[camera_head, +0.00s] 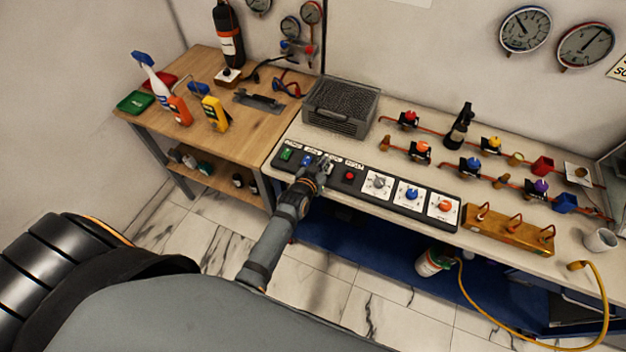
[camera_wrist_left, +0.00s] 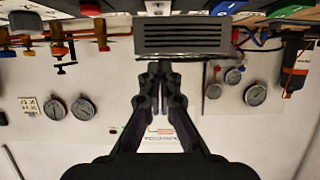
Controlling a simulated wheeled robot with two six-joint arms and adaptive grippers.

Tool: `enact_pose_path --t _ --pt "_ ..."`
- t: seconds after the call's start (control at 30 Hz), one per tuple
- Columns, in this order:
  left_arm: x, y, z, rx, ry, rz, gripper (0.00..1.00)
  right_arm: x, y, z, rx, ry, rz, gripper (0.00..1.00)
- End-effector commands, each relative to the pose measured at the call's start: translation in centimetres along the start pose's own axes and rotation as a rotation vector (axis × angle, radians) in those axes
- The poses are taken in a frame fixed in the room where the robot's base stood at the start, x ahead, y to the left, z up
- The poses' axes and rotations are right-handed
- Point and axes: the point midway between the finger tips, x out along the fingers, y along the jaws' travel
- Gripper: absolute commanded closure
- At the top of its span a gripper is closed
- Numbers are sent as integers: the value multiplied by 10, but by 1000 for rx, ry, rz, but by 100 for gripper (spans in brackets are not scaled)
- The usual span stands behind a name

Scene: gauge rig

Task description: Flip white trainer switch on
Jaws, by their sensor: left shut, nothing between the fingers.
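A black switch panel (camera_head: 335,178) runs along the front of the bench. It carries a green switch (camera_head: 287,154), a blue switch (camera_head: 307,160) and a red one (camera_head: 349,175). The white switch (camera_wrist_left: 158,7) shows at the top edge of the left wrist view, between the blue and the red ones. In the head view my left gripper covers its place. My left gripper (camera_head: 320,168) is over the panel between blue and red, its fingers shut and empty (camera_wrist_left: 161,68). I cannot tell whether it touches the switch. My right gripper is not in view.
Three white dial plates (camera_head: 411,193) fill the panel's right part. A grey vented box (camera_head: 341,107) stands behind the panel. A wooden block with copper loops (camera_head: 507,230) lies to the right. Coloured valves on pipes (camera_head: 470,166) line the back.

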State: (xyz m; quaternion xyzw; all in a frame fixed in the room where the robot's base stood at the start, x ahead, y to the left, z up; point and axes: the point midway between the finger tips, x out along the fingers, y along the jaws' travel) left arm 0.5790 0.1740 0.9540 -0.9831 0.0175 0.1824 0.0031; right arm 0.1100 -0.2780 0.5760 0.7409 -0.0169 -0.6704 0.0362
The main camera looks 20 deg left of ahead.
Motion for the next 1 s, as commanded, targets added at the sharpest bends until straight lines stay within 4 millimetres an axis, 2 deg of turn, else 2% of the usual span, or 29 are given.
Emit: enact_pose_path --t 0.03,0.2,0.4,0.6,1.0 --pt "-14 1 15 -3 -9 0 100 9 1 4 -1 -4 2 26" --pt "-54 1 24 -3 -7 -1 100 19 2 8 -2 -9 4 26" --pt "-84 1 30 -1 -6 0 100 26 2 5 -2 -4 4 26" --pt "-94 0 30 -1 -4 0 100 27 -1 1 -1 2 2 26" --pt "-94 0 29 -1 -4 0 100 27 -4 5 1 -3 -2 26"
